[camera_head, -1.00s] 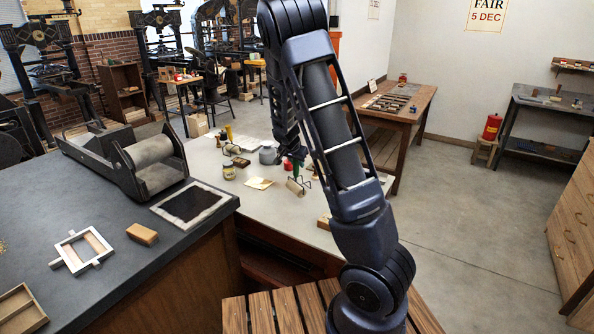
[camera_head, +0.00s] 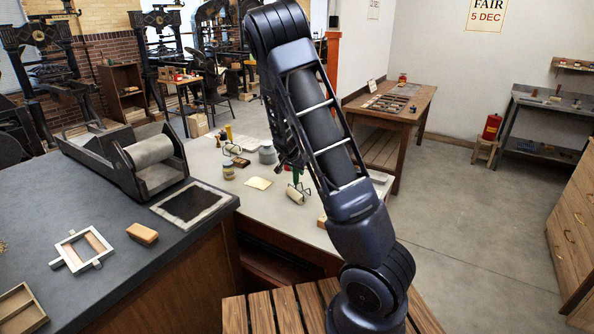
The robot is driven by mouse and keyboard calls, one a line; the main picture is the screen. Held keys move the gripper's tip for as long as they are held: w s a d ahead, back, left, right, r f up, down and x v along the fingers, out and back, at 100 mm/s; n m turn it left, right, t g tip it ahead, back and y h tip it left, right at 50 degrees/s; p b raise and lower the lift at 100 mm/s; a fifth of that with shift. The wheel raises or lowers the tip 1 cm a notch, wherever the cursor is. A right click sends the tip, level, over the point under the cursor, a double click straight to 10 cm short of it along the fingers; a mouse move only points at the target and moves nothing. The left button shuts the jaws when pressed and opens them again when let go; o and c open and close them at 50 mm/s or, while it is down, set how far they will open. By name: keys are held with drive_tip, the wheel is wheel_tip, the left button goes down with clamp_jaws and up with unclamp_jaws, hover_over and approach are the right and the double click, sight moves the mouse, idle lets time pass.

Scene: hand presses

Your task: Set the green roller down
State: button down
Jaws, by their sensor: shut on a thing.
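The green roller (camera_head: 298,194) has a pale cylinder in a wire frame and a green handle, which points up and is partly covered by my arm. It is over the right part of the pale table (camera_head: 237,205). My gripper (camera_head: 292,164) is mostly hidden behind my dark arm link, above the roller, and is shut on its green handle. I cannot tell whether the roller's cylinder touches the tabletop.
Left of the roller are a yellowish card (camera_head: 258,183), a jar (camera_head: 228,171) and another roller (camera_head: 232,149). A grey pot (camera_head: 267,154) stands behind. A wooden block (camera_head: 322,221) lies near the front edge.

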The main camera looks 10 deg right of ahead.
drive_tip(key=shift+s+f, duration=0.35)
drive_tip(key=shift+f, duration=0.2)
drive_tip(key=c, duration=1.1)
unclamp_jaws()
drive_tip(key=shift+w+f, duration=0.1)
drive_tip(key=shift+w, duration=0.1)
drive_tip(key=shift+r, duration=0.3)
drive_tip(key=shift+r, duration=0.25)
drive_tip(key=v, duration=1.1)
drive_tip(key=s+d+r+n+g+y, duration=0.1)
drive_tip(key=s+d+r+n+y, duration=0.15)
drive_tip(key=s+r, duration=0.5)
drive_tip(key=s+d+r+n+y, duration=0.1)
drive_tip(key=s+d+r, duration=0.35)
drive_tip(key=s, duration=0.55)
drive_tip(key=s+r+n, duration=0.1)
drive_tip(key=s+r, duration=0.1)
drive_tip(key=s, duration=0.4)
drive_tip(key=s+a+r+n, duration=0.1)
drive_tip(key=s+r+n, duration=0.1)
drive_tip(key=s, duration=0.4)
drive_tip(key=s+r+n, duration=0.1)
drive_tip(key=s+n, duration=0.1)
drive_tip(key=s, duration=0.4)
drive_tip(key=shift+s+a+r, duration=0.15)
drive_tip(key=shift+s+r, duration=0.1)
drive_tip(key=shift+r, duration=0.15)
